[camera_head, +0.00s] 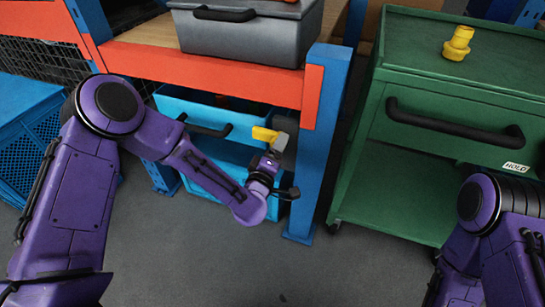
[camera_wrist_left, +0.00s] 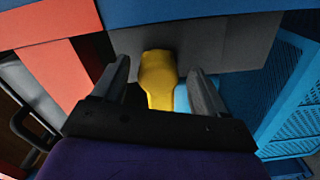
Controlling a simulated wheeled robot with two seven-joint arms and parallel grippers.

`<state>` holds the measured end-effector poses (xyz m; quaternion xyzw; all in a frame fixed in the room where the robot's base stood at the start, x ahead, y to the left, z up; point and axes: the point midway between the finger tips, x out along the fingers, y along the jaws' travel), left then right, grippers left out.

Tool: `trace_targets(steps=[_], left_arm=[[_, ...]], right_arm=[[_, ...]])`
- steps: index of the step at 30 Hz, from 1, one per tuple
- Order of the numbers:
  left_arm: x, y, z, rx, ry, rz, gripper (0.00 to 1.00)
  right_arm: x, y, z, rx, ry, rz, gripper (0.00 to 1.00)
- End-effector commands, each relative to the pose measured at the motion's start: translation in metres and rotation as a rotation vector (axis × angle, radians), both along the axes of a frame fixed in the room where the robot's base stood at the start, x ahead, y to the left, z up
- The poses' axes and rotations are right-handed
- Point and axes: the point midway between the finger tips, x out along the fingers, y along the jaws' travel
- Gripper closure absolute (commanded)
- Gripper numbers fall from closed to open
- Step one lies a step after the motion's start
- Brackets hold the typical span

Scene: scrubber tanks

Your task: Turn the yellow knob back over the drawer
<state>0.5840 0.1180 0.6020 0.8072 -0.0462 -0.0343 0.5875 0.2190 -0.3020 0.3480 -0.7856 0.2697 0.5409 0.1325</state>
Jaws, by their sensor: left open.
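The yellow knob (camera_head: 263,133) shows in the head view by the right end of the blue drawer (camera_head: 178,105), under the orange beam. It looks like a short handle lying to the left. In the left wrist view the knob (camera_wrist_left: 157,75) stands between the two dark fingers, with a gap on each side. My left gripper (camera_head: 275,148) is open around it and hides part of its mount. The drawer has a black handle (camera_head: 205,130). My right gripper is out of view; only my right arm shows.
A grey bin (camera_head: 245,40) sits on the shelf above the orange beam (camera_head: 215,75). A blue post (camera_head: 318,150) stands just right of my left gripper. A green cart (camera_head: 400,165) with a yellow fitting (camera_head: 458,43) on top stands at the right. The floor in front is clear.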

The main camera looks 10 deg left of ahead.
Motion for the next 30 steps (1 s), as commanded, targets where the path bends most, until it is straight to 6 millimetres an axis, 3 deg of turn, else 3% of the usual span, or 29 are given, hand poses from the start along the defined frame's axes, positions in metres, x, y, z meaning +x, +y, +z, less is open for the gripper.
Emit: trace_targets(steps=[6, 12, 30], left_arm=[[-0.053, 0.006, 0.0, 0.001, 0.003, -0.003, 0.27], [-0.083, 0.01, 0.0, 0.0, 0.002, -0.002, 0.27], [-0.088, 0.007, -0.002, 0.023, 0.011, -0.019, 0.27]], right_arm=[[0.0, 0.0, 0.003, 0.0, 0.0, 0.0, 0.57], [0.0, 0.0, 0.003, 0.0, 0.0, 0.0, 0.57], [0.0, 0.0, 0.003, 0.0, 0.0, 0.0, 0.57]])
